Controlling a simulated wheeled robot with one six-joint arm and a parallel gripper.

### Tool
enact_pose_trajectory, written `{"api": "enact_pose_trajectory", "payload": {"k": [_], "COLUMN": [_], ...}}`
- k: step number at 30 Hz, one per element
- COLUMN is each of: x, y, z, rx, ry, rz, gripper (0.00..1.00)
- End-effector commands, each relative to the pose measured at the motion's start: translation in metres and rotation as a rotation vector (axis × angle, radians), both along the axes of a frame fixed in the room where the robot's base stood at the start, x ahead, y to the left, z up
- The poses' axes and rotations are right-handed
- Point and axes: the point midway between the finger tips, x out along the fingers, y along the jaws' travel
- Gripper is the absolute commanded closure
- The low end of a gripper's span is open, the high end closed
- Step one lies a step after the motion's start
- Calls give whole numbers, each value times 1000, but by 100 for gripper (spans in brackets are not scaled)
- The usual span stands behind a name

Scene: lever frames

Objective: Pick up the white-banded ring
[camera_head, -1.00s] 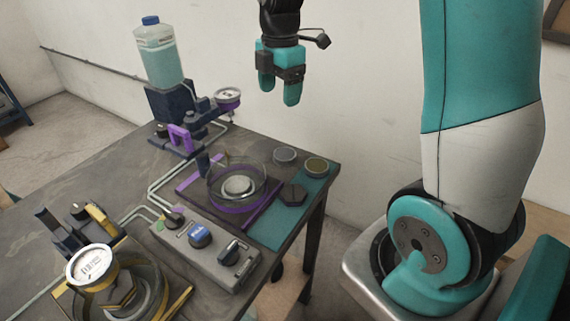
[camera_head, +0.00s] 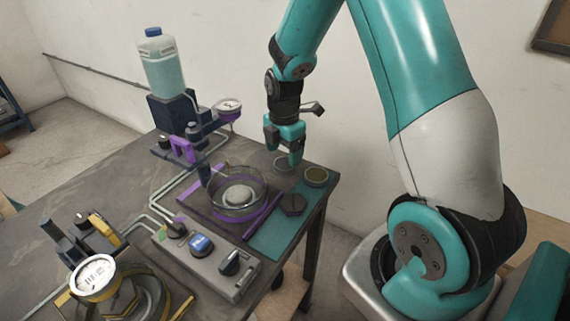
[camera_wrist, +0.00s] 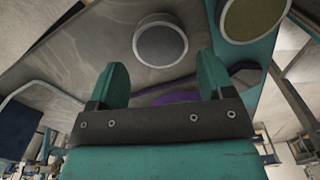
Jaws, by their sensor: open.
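The white-banded ring (camera_head: 284,163) looks like a small round grey piece with a pale rim, near the table's back edge. In the wrist view it (camera_wrist: 161,42) lies flat on the grey tabletop, just beyond the fingertips and roughly centred between them. My gripper (camera_head: 285,152) points down above it, fingers apart and empty; in the wrist view both teal fingers (camera_wrist: 163,72) show with a clear gap. The gripper partly hides the ring in the head view. A second round piece with an olive middle and pale rim (camera_head: 316,177) sits to its right, also in the wrist view (camera_wrist: 254,14).
A glass dish (camera_head: 238,192) on a purple-edged base stands left of the gripper. A dark hexagonal piece (camera_head: 293,204) lies on the teal mat (camera_head: 275,238). A control box (camera_head: 207,257), gauges and a bottle (camera_head: 161,62) fill the left side. The table's right edge is close.

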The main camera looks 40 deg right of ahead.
Motion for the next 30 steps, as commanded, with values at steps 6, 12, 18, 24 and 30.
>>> {"api": "enact_pose_trajectory", "payload": {"k": [6,12,18,24,30], "x": [-2,-1,-1,-1,-1], "y": [3,2,2,2,2], "z": [-31,-37,-37,-37,-34], "rx": [1,0,0,0,0], "ry": [4,1,1,0,-1], "rz": [0,0,0,0,0], "gripper": [26,26,48,68,68]}}
